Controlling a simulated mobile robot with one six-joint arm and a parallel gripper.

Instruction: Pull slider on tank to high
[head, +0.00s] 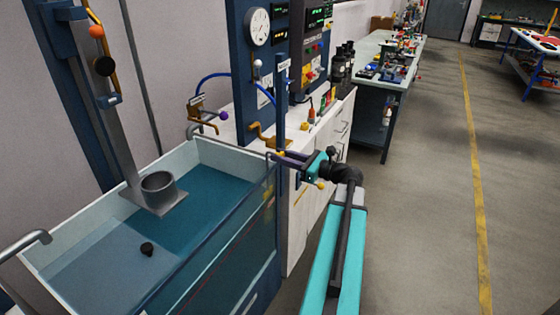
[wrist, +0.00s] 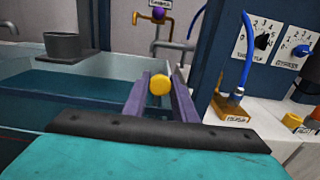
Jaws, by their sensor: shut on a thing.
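The water tank (head: 228,156) stands at the lower left in the head view, pale-walled with blue water inside. My gripper (head: 279,156) is at the tank's right back corner, next to a blue upright post (head: 281,110). In the wrist view, a round yellow knob (wrist: 158,87) sits between the two purple fingers of my gripper (wrist: 160,95), and they are shut on it. It appears to be the slider's knob. The slider's track and any high or low marks are hidden or too small to read.
Brass taps (head: 203,115) and a blue hose stand behind. Dial panels (wrist: 265,42) are at the right. The floor (head: 420,200) on the right is clear.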

